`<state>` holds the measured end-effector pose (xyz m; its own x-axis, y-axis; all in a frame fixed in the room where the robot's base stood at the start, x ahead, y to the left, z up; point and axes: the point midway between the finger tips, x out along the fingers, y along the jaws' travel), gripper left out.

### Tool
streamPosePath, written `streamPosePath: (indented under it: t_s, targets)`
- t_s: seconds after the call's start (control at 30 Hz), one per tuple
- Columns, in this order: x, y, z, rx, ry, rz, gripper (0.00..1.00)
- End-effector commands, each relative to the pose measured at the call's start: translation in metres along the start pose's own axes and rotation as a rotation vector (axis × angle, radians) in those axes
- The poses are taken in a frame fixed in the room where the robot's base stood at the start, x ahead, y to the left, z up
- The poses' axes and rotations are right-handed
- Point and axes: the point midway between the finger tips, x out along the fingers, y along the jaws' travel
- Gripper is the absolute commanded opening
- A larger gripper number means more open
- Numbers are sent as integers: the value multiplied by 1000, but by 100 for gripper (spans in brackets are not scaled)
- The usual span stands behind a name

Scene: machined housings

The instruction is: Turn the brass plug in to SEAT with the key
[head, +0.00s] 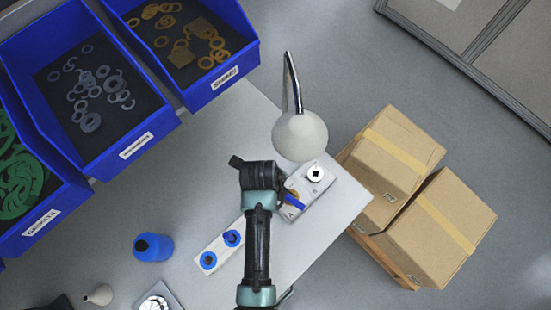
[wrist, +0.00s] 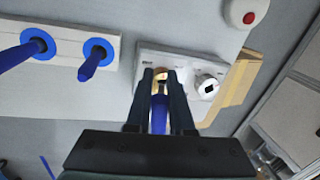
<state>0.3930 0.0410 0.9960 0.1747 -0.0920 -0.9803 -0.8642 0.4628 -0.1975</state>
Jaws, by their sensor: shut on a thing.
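The machined housing, a pale grey block (head: 322,190), lies near the table's right edge; it also shows in the wrist view (wrist: 146,62). The brass plug (wrist: 161,72) sits at its left end, mostly hidden behind my fingers. A silver round fitting with a dark square hole (wrist: 208,88) sits to its right. My gripper (wrist: 160,78) is shut on a blue key (wrist: 158,112), held over the brass plug. The key also shows in the head view (head: 294,201). Whether its tip sits in the plug is hidden. Markings on the housing are too small to read.
A white rack (head: 206,247) with two blue-ringed holes lies left of my arm; blue handles (wrist: 92,62) stand in it. A round white lamp (head: 300,136) hangs close beside the housing. Blue bins (head: 135,145) stand upper left, a blue bottle (head: 153,247) lower left. Boxes (head: 430,225) stand beyond the table edge.

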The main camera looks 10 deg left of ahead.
Motion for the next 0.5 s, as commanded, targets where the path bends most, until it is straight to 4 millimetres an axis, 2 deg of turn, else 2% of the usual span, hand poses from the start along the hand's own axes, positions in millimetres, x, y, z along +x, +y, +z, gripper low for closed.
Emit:
streamPosePath:
  t_s: [0.23, 0.5]
  targets:
    - [1, 3, -3, 15, 13, 10, 0]
    - [2, 4, -3, 219, 55, 10, 0]
